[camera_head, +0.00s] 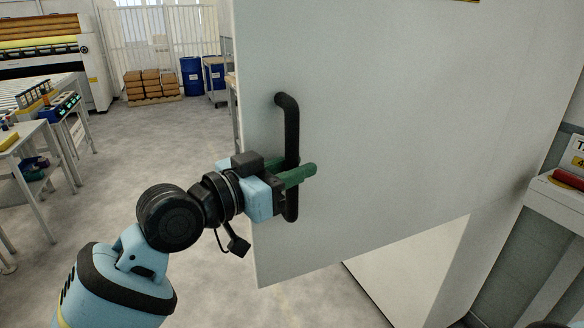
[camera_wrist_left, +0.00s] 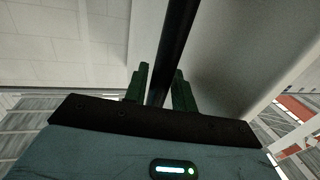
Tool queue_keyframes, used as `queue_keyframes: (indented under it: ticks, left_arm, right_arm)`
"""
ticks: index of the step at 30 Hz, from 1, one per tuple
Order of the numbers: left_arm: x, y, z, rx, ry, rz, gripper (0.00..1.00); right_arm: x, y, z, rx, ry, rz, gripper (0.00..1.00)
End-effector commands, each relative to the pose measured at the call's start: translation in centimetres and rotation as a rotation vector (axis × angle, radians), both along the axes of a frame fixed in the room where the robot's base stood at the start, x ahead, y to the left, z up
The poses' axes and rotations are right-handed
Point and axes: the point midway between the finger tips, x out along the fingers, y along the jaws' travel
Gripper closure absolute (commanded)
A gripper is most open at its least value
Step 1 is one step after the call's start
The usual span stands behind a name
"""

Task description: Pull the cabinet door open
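The cabinet door (camera_head: 400,120) is a large pale grey panel across the middle and right of the head view. It stands swung out at an angle, with its free edge at the left. A black bar handle (camera_head: 291,115) is fixed upright near that edge. My left gripper (camera_head: 297,170) has its green fingers on either side of the handle's lower half and looks shut on it. In the left wrist view the dark handle (camera_wrist_left: 175,40) runs between the two fingers (camera_wrist_left: 162,88). My right gripper is not in view.
A white cabinet body (camera_head: 420,262) shows below the door. A shelf (camera_head: 560,195) with a red item stands at the right. A work table (camera_head: 30,140) stands at the left. Boxes (camera_head: 150,85) and blue drums (camera_head: 192,76) are far back. Grey floor (camera_head: 120,150) left of the door is clear.

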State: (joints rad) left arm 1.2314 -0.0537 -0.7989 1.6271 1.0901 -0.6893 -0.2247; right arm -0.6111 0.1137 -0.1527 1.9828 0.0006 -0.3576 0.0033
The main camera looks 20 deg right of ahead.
Motion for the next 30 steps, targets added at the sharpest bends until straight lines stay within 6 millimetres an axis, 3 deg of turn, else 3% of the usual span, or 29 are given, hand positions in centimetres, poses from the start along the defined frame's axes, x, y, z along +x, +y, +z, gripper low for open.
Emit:
queue_keyframes:
  ticks: [5,19,30]
  left_arm:
    - [0.0,0.6,-0.1,0.0,0.002,0.001,0.74]
    - [-1.6,6.7,-0.2,0.001,0.001,0.001,0.74]
    - [-1.9,7.6,0.0,0.0,0.0,0.0,0.74]
  right_arm:
    - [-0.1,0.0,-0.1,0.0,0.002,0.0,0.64]
    - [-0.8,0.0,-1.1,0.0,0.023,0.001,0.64]
    - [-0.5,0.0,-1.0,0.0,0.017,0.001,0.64]
